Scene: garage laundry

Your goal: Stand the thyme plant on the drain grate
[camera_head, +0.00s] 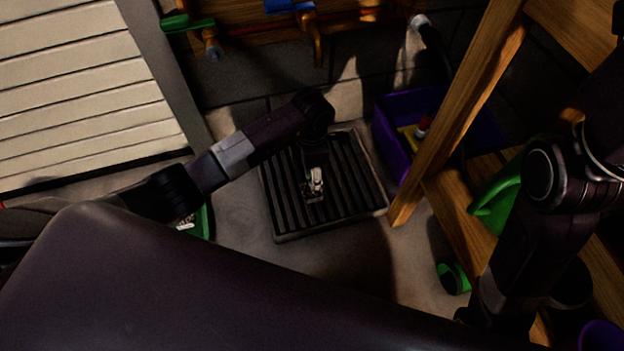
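The drain grate (359,172) is a dark, slatted square in a grey frame on the floor at the picture's middle. My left arm reaches in from the left, and my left gripper (313,188) points down over the grate's middle. Its fingers are small and dim, so I cannot tell whether they are open or shut, or touching the grate. I cannot make out a thyme plant in the gripper or on the grate. My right arm comes down at the right; its gripper is out of sight behind my own body.
A purple crate (391,141) with yellow and red items stands right of the grate, beside a wooden shelf frame (463,110). A green object (453,277) lies on the floor at lower right. Tools hang on the rack (262,40) behind. A slatted pale panel (80,95) is at left.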

